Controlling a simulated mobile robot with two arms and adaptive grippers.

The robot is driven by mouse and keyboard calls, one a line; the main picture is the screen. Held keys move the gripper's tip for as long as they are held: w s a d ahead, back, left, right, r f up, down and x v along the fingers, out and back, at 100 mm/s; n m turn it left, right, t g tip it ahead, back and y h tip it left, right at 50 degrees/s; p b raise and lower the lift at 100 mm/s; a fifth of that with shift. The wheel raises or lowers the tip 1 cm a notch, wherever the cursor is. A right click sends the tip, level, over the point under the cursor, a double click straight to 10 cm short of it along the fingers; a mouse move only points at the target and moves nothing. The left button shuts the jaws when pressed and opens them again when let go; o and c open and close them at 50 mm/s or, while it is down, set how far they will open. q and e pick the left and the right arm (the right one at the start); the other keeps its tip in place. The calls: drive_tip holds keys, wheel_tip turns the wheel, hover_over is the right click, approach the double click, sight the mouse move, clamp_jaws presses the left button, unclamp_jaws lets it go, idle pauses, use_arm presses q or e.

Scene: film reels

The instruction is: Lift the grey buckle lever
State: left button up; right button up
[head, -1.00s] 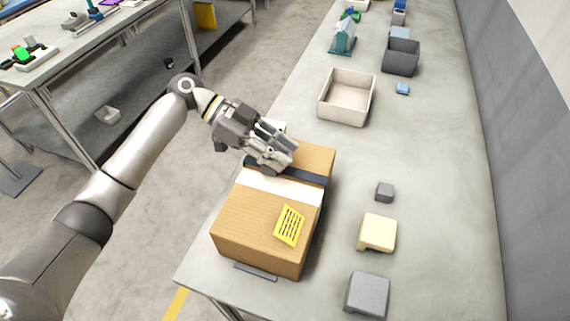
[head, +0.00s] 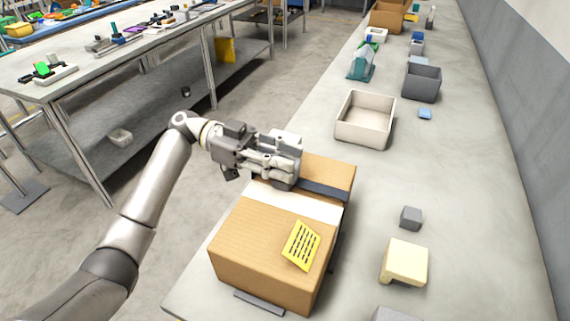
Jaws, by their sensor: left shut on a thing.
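A brown cardboard box (head: 265,250) stands on the grey table, with a dark strap (head: 325,189) and a white band (head: 305,205) across its top and a yellow printed label (head: 301,245). My left gripper (head: 290,172) is over the far left part of the box top, at the strap's left end. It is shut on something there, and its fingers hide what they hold. The grey buckle lever cannot be made out separately; it seems to be behind the fingers. My right gripper does not show.
Right of the box lie a small dark grey block (head: 411,218) and a cream block (head: 404,262). Beyond it stand an empty beige tray (head: 365,137), a dark grey bin (head: 422,82) and a small blue piece (head: 425,114). A wall bounds the right side.

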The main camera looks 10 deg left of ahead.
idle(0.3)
use_arm(q)
drive_tip(key=o, duration=1)
drive_tip(key=shift+o, duration=0.2)
drive_tip(key=f+v, duration=0.1)
drive_tip(key=v, duration=1.1)
drive_tip(key=shift+r, duration=0.45)
